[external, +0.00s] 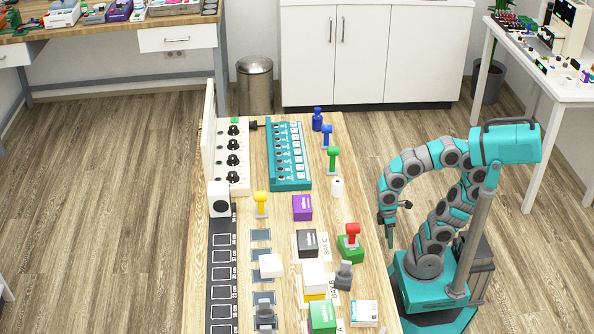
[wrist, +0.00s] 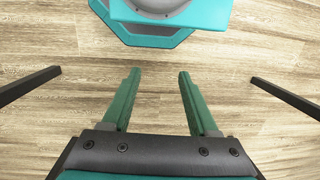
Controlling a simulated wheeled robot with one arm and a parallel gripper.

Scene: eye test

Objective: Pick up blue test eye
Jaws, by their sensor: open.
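The blue test eye (external: 327,136) stands upright near the far right edge of the wooden table in the external view, with a wide head on a thinner stem. It is not in the wrist view. My gripper (external: 387,242) hangs pointing down beside the table's right edge, well nearer the camera than the blue test eye and apart from it. In the wrist view my gripper (wrist: 159,73) is open and empty, with bare floor between its two green fingers.
A green eye (external: 333,158), a blue bottle (external: 317,121) and a white bottle (external: 338,187) stand near the blue one. A teal switch panel (external: 290,184) is to its left. Yellow (external: 261,203) and red (external: 352,235) eyes stand nearer. The table (external: 360,210) edge lies beside my gripper.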

